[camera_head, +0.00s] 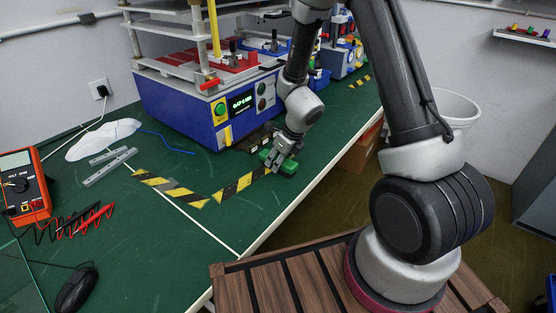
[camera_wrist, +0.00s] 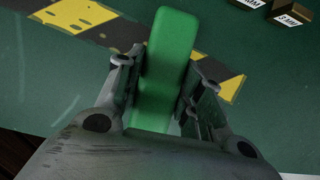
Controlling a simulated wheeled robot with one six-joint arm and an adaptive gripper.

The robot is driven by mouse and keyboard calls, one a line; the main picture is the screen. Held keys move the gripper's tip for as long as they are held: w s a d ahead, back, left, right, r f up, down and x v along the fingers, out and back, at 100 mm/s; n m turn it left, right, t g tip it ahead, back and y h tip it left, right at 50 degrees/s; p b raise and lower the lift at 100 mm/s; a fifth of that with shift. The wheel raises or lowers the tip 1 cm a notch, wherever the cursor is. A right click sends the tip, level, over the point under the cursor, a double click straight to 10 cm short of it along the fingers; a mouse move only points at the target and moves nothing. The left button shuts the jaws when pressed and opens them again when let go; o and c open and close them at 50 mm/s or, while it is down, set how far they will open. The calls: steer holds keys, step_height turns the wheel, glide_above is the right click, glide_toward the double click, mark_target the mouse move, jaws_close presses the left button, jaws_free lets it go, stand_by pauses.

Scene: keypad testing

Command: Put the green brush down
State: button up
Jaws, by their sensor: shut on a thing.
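The green brush (camera_head: 284,166) is between the fingers of my gripper (camera_head: 277,156), low over the green table (camera_head: 200,240), near its front edge. In the wrist view the brush (camera_wrist: 170,55) is a smooth green block, and both fingers of my gripper (camera_wrist: 160,90) are shut on its sides. It lies across the yellow and black striped tape in that view. I cannot tell whether the brush touches the table. Its underside is hidden.
A blue test machine (camera_head: 195,112) stands behind my gripper. Small labelled blocks (camera_wrist: 287,14) lie nearby. A red multimeter (camera_head: 24,185), tangled leads (camera_head: 80,215) and a black mouse (camera_head: 75,290) are at the left. The table between the tape and mouse is clear.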

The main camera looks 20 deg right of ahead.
steer(key=o, duration=1.1)
steer(key=shift+f, duration=0.1)
steer(key=shift+c, duration=0.2)
steer(key=s+d+r+n, duration=0.2)
steer(key=s+r+n, duration=0.2)
steer(key=r, duration=0.4)
steer(key=s+d+r+n, duration=0.2)
steer(key=s+r+n, duration=0.25)
steer(key=r, duration=0.35)
steer(key=s+d+r+n, duration=0.3)
steer(key=r+n, duration=0.2)
steer(key=r, duration=0.4)
steer(key=s+d+r+n+h, duration=0.1)
steer(key=s+d+r+n, duration=0.3)
steer(key=s+n, duration=0.3)
steer(key=s+d+r+n+h, duration=0.1)
steer(key=s+d+r+n, duration=0.3)
steer(key=s+n, duration=0.4)
steer(key=shift+s+h, duration=0.3)
steer(key=shift+h, duration=0.1)
steer(key=shift+d, duration=0.1)
